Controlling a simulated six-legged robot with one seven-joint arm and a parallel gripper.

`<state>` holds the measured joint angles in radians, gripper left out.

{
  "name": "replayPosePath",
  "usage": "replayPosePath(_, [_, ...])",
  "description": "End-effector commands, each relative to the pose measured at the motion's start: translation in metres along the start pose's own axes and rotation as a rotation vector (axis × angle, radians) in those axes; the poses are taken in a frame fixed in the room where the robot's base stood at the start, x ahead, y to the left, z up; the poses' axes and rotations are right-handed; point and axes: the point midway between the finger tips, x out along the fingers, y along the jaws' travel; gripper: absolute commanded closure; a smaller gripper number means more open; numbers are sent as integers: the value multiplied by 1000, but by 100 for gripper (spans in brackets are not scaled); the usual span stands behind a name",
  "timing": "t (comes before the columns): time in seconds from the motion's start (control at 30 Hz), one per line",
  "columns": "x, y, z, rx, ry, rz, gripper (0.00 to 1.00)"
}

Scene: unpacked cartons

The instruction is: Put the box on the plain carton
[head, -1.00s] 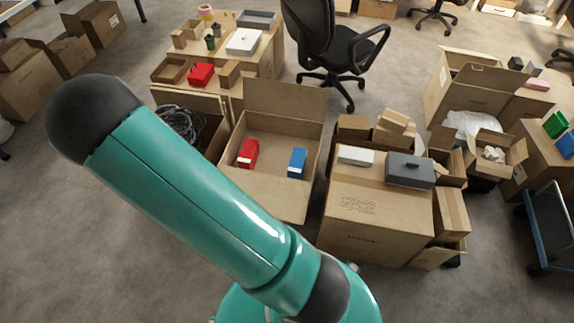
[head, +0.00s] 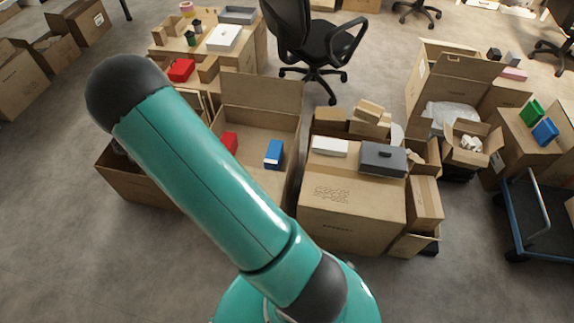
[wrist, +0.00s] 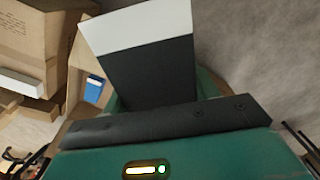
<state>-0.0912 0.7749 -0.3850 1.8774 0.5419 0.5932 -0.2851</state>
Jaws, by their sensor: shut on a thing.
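In the wrist view, my gripper (wrist: 165,122) is shut on a box (wrist: 146,62) with a dark grey face and a white band at its far end. The box is clear of the cartons, above my own body and the floor. The head view shows neither gripper nor held box; only my teal arm is there. I cannot tell for certain which carton is the plain one. A closed carton (head: 352,222) with faint printed marks stands right of centre, bearing a white box (head: 329,146) and a dark grey box (head: 383,158). Left of it stands an open carton (head: 262,92).
The open carton holds a red box (head: 230,142), partly behind my arm, and a blue box (head: 273,154). An office chair (head: 315,45) stands behind. A blue trolley (head: 540,215) is at the right. Smaller cartons crowd the printed carton's right side. Floor in front is clear.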

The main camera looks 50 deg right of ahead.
Motion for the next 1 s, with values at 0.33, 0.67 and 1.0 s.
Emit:
replayPosePath(0.33, [50,193,40,644,9,-6,78])
replayPosePath(0.67, [80,302,113,1084,16,19,78])
replayPosePath(1.0, [100,354,124,1132,18,26,78])
